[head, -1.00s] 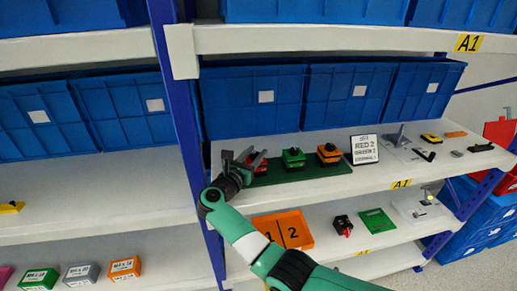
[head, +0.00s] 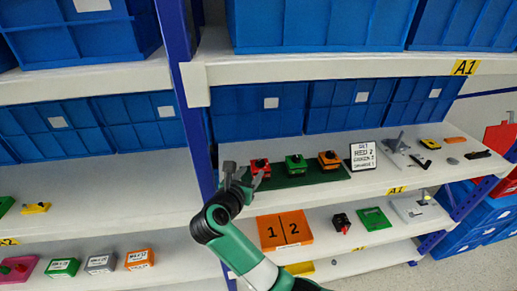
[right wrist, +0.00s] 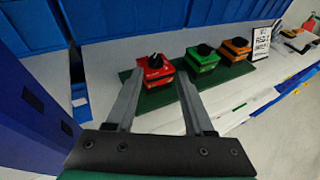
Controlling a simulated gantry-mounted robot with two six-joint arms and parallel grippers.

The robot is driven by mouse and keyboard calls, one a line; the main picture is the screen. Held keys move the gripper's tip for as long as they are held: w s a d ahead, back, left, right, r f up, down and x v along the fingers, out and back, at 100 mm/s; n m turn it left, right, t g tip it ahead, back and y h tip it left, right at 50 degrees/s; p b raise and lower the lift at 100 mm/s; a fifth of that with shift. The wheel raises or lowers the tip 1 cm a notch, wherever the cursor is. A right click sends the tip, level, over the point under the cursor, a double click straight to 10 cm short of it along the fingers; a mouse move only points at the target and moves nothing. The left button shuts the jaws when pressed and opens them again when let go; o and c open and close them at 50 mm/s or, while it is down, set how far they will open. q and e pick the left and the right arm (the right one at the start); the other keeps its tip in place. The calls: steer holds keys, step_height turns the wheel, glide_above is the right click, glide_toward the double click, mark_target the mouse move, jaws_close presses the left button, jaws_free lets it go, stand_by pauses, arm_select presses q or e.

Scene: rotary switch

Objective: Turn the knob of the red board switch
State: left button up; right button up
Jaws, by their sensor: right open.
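The red switch (head: 260,166), a red block with a black knob on top, sits at the left end of a dark green board (head: 326,177) on the middle shelf. It also shows in the right wrist view (right wrist: 157,75); its black knob (right wrist: 155,60) has a pale mark. My right gripper (head: 244,178) is open and empty, just in front and to the left of the red switch. In the right wrist view its fingers (right wrist: 160,80) point at the red switch, one on each side, with no clear contact. My left gripper is not in view.
A green switch (head: 296,163) and an orange switch (head: 329,160) stand right of the red one. A sign (head: 362,156) reading RED 2 stands beyond them. Blue bins (head: 257,112) line the back. A blue post (head: 196,120) is close on the left.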

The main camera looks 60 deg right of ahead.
mark_target(259, 160)
steer(key=shift+n+t+y, duration=0.6)
steer(key=x, duration=0.3)
steer(key=b+x, duration=0.1)
steer(key=x, duration=0.5)
steer(key=shift+d+r+b, duration=0.2)
steer(key=shift+r+b, duration=0.05)
steer(key=shift+b, duration=0.15)
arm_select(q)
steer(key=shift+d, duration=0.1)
